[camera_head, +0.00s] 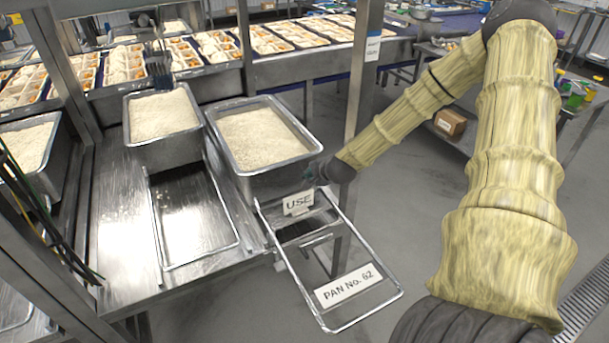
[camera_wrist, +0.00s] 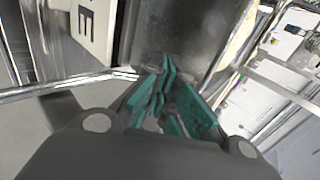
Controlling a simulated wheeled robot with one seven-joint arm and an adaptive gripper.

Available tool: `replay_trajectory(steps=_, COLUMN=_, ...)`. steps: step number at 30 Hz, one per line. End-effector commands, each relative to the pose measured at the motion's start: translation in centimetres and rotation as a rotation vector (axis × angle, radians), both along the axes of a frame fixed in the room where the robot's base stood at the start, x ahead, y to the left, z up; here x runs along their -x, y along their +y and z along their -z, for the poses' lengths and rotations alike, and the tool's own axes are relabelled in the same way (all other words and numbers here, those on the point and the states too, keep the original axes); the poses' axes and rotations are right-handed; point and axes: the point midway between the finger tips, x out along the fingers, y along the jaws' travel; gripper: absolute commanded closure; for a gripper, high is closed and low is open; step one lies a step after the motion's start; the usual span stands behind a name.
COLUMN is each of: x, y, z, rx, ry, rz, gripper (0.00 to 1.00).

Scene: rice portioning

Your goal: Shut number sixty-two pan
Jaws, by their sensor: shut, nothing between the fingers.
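A deep steel pan (camera_head: 222,121) full of white rice stands at the right end of the steel counter. A wire frame (camera_head: 335,329) extends from its front toward me, bearing a white card (camera_head: 348,286) reading "PAN No. 62". A small white "USE" card (camera_head: 298,203) sits at the pan's front, and its edge also shows in the wrist view (camera_wrist: 97,28). My gripper (camera_head: 318,172) is by the pan's front right corner, beside the "USE" card. Its teal fingers (camera_wrist: 165,103) are shut and empty, close to grey metal. I cannot tell whether they touch it.
A second rice pan (camera_head: 162,150) stands to the left with another wire frame (camera_head: 238,240) before it. A third rice pan (camera_head: 62,165) is at far left. Steel posts (camera_head: 362,70) rise behind. Trays of food (camera_head: 190,62) line the back. Floor (camera_head: 400,215) is clear on the right.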

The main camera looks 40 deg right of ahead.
Motion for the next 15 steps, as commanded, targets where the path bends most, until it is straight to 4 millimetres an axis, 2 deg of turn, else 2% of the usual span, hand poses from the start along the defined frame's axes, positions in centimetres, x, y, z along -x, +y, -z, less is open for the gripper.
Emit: replay_trajectory(steps=15, x=-2.8, y=-0.7, z=2.5, rx=0.001, ry=0.000, rz=-0.001, gripper=1.00)
